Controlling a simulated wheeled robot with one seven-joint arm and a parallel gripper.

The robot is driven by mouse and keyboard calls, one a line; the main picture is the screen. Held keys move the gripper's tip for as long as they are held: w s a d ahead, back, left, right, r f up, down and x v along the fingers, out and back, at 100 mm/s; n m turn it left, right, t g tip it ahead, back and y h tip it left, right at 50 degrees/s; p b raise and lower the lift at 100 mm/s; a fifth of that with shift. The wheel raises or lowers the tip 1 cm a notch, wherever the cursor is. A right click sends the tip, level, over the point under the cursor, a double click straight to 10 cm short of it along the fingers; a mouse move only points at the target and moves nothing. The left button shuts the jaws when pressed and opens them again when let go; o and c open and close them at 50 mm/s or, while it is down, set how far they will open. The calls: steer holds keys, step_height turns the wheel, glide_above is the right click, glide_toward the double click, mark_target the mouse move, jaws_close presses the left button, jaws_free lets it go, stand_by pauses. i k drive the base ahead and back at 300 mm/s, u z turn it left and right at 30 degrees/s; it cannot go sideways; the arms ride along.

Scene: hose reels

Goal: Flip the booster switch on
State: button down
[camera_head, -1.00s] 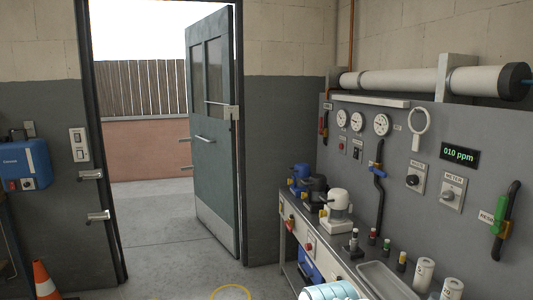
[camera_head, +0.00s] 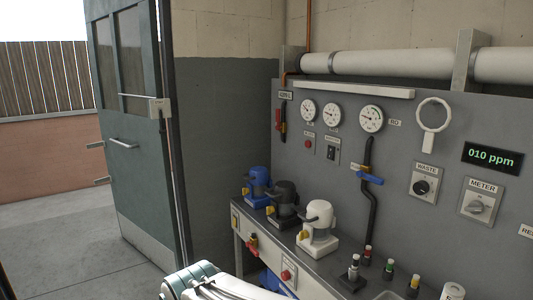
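A small dark rocker switch (camera_head: 331,153) sits on a light plate on the grey wall panel (camera_head: 440,130), under the gauges. The label above it is too small to read clearly, so I cannot be sure it is the booster switch; its on or off position is also unclear. A red button (camera_head: 308,144) on its own plate is just left of it. Only a white and teal part of my arm shows at the bottom edge, well below the panel. My gripper is not in view.
The bench (camera_head: 330,270) below the panel carries blue, black and white pumps (camera_head: 318,228) and several small valves. A black pipe with a blue-handled valve (camera_head: 369,178) runs right of the switch. An open door (camera_head: 140,130) stands left.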

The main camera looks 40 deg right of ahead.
mark_target(331, 153)
steer(key=z, duration=0.55)
steer(key=i, duration=1.05)
steer(key=z, duration=1.4)
steer(key=i, duration=0.45)
steer(key=z, duration=0.5)
